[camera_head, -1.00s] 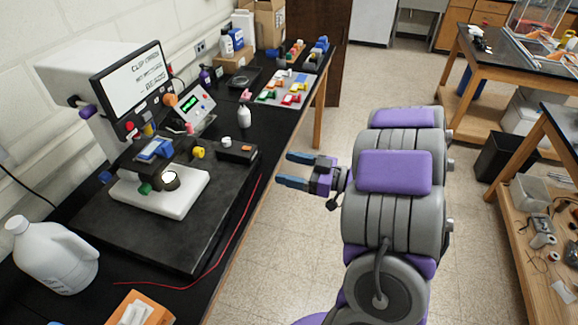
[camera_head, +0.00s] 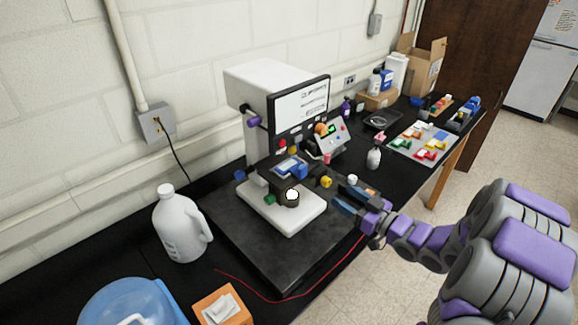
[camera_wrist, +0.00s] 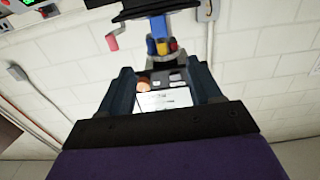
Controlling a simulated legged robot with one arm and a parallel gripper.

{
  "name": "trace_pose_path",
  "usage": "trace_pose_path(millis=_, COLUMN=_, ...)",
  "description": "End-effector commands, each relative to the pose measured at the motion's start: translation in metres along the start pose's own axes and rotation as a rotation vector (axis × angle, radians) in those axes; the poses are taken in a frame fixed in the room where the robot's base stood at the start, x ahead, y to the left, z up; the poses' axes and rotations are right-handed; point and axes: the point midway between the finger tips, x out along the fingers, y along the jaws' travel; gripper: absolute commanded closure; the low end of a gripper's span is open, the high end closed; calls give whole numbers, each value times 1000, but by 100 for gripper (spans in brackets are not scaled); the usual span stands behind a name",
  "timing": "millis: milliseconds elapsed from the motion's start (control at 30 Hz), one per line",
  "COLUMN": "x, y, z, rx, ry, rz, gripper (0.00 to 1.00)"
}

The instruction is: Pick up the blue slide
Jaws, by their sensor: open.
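A small blue block-like piece (camera_head: 298,170), which may be the blue slide, sits on the stage of the microscope-like machine (camera_head: 283,208). A blue part (camera_wrist: 158,27) also shows above the fingers in the wrist view; I cannot tell if it is the same piece. My gripper (camera_head: 346,198) is open and empty, to the right of the machine's white base and apart from the blue piece. In the wrist view its two dark fingers (camera_wrist: 164,80) stand apart, with the machine's screen (camera_wrist: 165,100) seen between them.
The machine stands on a dark slab (camera_head: 283,255) on the black bench. A white jug (camera_head: 178,225) and an orange box (camera_head: 222,306) are at left and front. A small white bottle (camera_head: 373,158) and a grey mat (camera_head: 405,148) with coloured pieces lie beyond my gripper.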

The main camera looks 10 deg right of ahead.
Motion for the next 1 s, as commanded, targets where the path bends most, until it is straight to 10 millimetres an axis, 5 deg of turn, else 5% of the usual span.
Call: trace_pose_path(millis=1000, x=122, y=-2, z=1, rx=1, ry=-3, rz=-1, gripper=36)
